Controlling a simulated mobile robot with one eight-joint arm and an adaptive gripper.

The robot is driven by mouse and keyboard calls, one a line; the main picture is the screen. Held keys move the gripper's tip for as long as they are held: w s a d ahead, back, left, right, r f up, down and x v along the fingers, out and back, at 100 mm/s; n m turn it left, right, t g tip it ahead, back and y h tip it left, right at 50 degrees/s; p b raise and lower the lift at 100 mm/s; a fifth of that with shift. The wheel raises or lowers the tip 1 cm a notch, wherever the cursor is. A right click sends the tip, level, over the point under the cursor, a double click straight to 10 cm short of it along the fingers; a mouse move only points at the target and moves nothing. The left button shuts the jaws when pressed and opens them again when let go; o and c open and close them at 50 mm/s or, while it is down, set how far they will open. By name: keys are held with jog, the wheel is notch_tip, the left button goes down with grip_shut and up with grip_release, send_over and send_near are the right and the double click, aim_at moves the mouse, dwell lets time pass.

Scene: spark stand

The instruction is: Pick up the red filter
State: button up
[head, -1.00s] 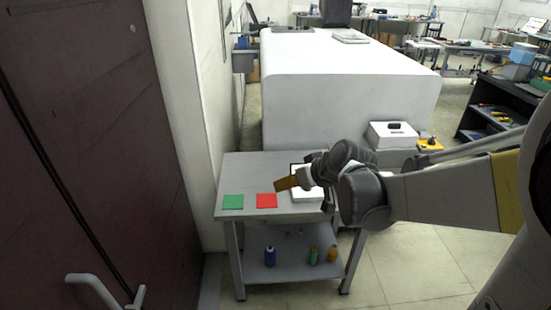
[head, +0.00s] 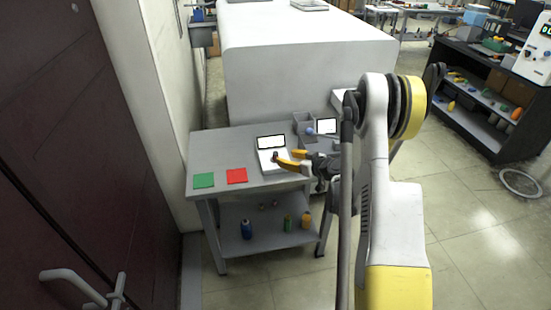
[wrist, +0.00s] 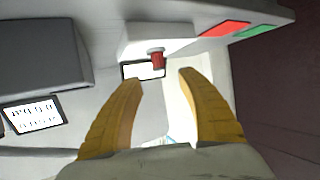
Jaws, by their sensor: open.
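A small red cylinder, which looks like the red filter (wrist: 157,59), stands at the white device in the wrist view, just beyond my fingertips and roughly between them. In the head view it is only a small dark spot by the fingertips. The white device (head: 267,166) with a bright screen (head: 270,142) sits on the grey table (head: 222,148). My gripper (head: 285,158) is open, its yellow fingers reaching over the device from the right. In the wrist view my gripper (wrist: 160,80) has nothing between its fingers. Contact with the filter cannot be told.
A green square (head: 204,180) and a red square (head: 237,176) lie flat at the table's front left. A grey box (head: 303,123) and a second screen (head: 326,126) are at the right. Bottles stand on the lower shelf (head: 262,222). A wall and dark door border the left.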

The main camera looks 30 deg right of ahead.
aim_at(276, 153)
jog(key=b+x, duration=0.3)
jog(key=x, duration=0.4)
jog(key=shift+w+f, duration=0.2)
jog(key=shift+f, duration=0.1)
jog(key=shift+w+a, duration=0.1)
jog(key=shift+w, duration=0.2)
jog(key=shift+c, duration=0.4)
grip_shut()
